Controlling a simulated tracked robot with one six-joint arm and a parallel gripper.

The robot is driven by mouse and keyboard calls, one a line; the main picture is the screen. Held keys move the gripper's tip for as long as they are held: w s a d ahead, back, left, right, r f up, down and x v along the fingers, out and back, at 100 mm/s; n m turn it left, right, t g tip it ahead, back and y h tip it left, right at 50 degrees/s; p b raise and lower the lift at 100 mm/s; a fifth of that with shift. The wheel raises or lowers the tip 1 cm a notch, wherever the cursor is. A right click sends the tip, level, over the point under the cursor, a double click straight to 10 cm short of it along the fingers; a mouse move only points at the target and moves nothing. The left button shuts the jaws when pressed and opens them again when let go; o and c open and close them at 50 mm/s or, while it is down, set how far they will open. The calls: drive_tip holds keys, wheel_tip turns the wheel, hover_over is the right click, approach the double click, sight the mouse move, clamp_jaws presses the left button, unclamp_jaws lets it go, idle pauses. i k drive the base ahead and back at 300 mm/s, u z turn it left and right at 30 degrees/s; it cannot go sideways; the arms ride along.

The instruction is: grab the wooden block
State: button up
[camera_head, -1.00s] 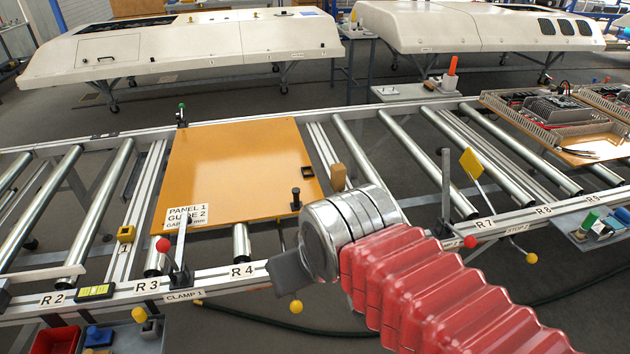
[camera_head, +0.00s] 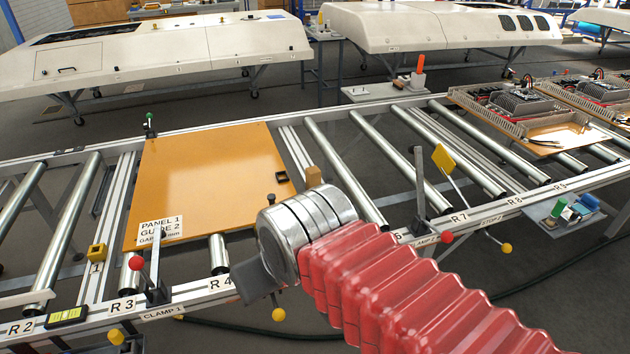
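The wooden block (camera_head: 314,176) is a small tan piece standing upright near the right edge of the orange panel. Its lower part is hidden behind the silver wrist of my arm. My gripper (camera_head: 256,281) shows as a dark grey part below and left of that wrist, over the front rail by R4. It is on the near side of the block and apart from it in the picture. Its fingers cannot be made out, so I cannot tell whether it is open or shut.
The orange panel (camera_head: 205,180) lies on the roller frame. Clamp 1 (camera_head: 155,270), with a red knob, stands at its front edge. A second upright clamp (camera_head: 420,190) and a yellow flag (camera_head: 444,158) stand to the right. Duct trays (camera_head: 515,105) lie farther right.

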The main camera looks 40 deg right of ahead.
sight(313, 175)
drive_tip(key=z, duration=0.05)
drive_tip(key=i, duration=0.95)
drive_tip(key=u, duration=0.1)
